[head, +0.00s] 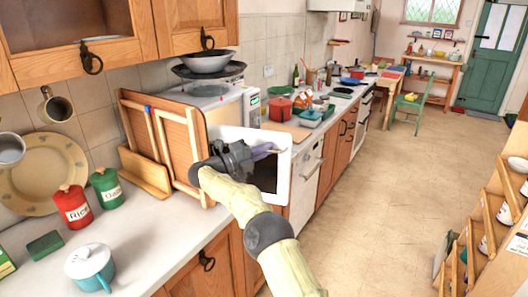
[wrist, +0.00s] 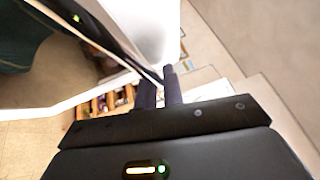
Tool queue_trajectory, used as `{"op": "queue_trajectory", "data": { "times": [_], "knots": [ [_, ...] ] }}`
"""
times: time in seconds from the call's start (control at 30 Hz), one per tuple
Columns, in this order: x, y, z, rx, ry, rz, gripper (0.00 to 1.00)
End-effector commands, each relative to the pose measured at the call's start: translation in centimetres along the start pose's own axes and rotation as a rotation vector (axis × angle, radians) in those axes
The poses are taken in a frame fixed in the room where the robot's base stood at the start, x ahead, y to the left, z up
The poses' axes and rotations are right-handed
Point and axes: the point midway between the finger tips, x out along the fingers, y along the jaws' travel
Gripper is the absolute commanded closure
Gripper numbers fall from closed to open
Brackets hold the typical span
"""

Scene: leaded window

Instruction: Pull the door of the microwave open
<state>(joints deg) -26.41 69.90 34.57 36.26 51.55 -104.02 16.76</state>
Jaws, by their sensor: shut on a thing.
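The white microwave (head: 222,101) stands on the counter beyond the wooden boards, its green display visible. Its door (head: 284,172), a white frame around a dark window, stands swung out from the body over the counter's front edge. My gripper (head: 268,152) is at the door's face, its fingers closed on a slim part of it near the top right. In the wrist view the two dark fingers (wrist: 160,90) are close together at the white door's edge (wrist: 152,35). I cannot tell clearly whether they hold the handle or the edge. The microwave's inside is hidden.
Pans (head: 207,65) sit on top of the microwave. Wooden boards (head: 180,145) lean on the left, close to my arm. A red canister (head: 73,207), a green canister (head: 106,188) and a teal pot (head: 90,265) stand nearer. Floor (head: 370,220) is clear to the right.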

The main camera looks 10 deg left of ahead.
Motion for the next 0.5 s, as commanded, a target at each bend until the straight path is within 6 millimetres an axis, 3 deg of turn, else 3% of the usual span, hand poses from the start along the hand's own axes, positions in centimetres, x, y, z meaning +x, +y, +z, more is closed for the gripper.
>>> {"op": "queue_trajectory", "data": {
  "times": [0.17,0.2,0.3,0.5],
  "knots": [
    [-0.03,-0.04,0.02,0.001,-0.001,0.000,1.00],
    [-0.02,-0.05,0.02,0.001,-0.001,0.000,0.89],
    [0.00,-0.05,0.01,0.001,-0.001,0.000,0.69],
    [0.08,-0.04,-0.02,0.001,0.001,-0.001,0.69]
  ]
}}
